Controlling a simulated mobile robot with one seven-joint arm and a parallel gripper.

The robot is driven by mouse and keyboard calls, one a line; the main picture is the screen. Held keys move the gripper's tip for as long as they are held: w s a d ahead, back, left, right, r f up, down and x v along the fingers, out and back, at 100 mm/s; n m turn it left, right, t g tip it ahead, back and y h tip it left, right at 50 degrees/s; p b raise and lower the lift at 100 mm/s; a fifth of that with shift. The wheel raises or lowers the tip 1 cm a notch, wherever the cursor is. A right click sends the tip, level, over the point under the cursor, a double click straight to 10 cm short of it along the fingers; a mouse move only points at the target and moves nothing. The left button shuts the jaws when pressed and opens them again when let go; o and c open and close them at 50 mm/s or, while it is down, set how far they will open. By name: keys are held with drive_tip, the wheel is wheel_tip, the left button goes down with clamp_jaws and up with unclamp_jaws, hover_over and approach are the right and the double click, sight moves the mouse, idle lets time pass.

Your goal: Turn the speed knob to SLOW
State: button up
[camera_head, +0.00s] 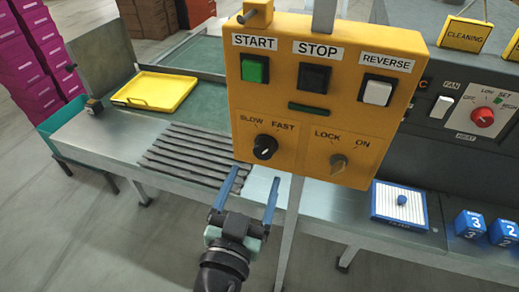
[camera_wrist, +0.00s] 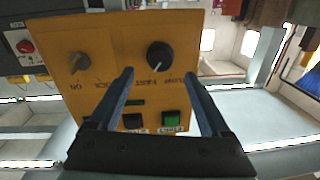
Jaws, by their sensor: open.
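The yellow control panel (camera_head: 318,112) faces me in the head view. Its black speed knob (camera_head: 265,147) sits at the lower left, under the SLOW and FAST labels. In the wrist view the panel is upside down, and the speed knob (camera_wrist: 160,55) shows a pale mark that appears to lean toward the FAST label. My gripper (camera_head: 258,178) is open and empty, just below the knob in the head view. In the wrist view my gripper (camera_wrist: 158,73) has its two blue fingers apart, with the knob seen between and beyond the tips, not touched.
The LOCK/ON key switch (camera_head: 338,163) is right of the knob. The START (camera_head: 255,69), STOP (camera_head: 315,78) and REVERSE (camera_head: 377,91) buttons are above. A conveyor with a yellow tray (camera_head: 155,90) is behind left. A white pad (camera_head: 400,205) and blue numbered blocks (camera_head: 470,224) are at right.

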sight(263, 154)
drive_tip(key=p+x, duration=0.1)
drive_tip(key=x, duration=0.5)
drive_tip(key=shift+w, duration=0.35)
clamp_jaws()
